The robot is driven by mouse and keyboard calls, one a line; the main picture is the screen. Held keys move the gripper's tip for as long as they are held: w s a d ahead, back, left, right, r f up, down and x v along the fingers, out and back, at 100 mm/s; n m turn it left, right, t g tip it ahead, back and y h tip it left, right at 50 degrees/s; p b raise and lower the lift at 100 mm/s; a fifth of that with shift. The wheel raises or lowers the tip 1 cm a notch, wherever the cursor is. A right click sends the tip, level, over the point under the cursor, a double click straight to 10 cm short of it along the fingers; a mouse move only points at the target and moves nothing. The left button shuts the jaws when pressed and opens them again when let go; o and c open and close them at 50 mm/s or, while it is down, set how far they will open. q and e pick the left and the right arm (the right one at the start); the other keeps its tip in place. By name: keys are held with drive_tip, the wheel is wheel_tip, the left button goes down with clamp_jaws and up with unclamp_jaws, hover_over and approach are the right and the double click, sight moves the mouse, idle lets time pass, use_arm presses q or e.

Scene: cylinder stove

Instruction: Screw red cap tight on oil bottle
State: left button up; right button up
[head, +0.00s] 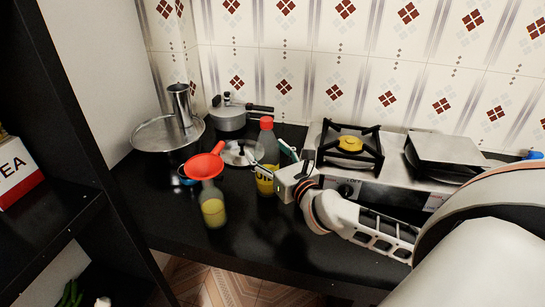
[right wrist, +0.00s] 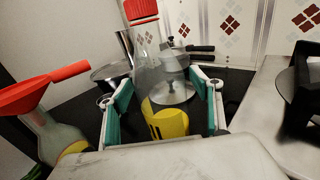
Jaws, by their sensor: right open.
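The oil bottle (head: 267,152) is clear, with a yellow label (head: 264,181), and stands upright on the black counter. The red cap (head: 266,122) sits on top of its neck; I cannot tell how tight it is. My right gripper (head: 276,163) is at the bottle's body, below the cap. In the right wrist view the open green-padded fingers (right wrist: 160,95) are on either side of the bottle (right wrist: 153,68), with visible room beside it. The red cap (right wrist: 141,9) shows at the top edge there. My left gripper is out of view.
A small bottle of yellow liquid (head: 213,212) with a red funnel (head: 204,166) stands to the left. Behind are a pot (head: 229,117), a lid (head: 239,154) and a large pan (head: 150,133). The stove (head: 365,182) is close on the right. The counter's front is clear.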

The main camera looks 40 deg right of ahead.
drive_tip(key=s, duration=1.2)
drive_tip(key=shift+a+r+b, duration=0.15)
drive_tip(key=shift+a+b, duration=0.2)
drive_tip(key=shift+a, duration=0.1)
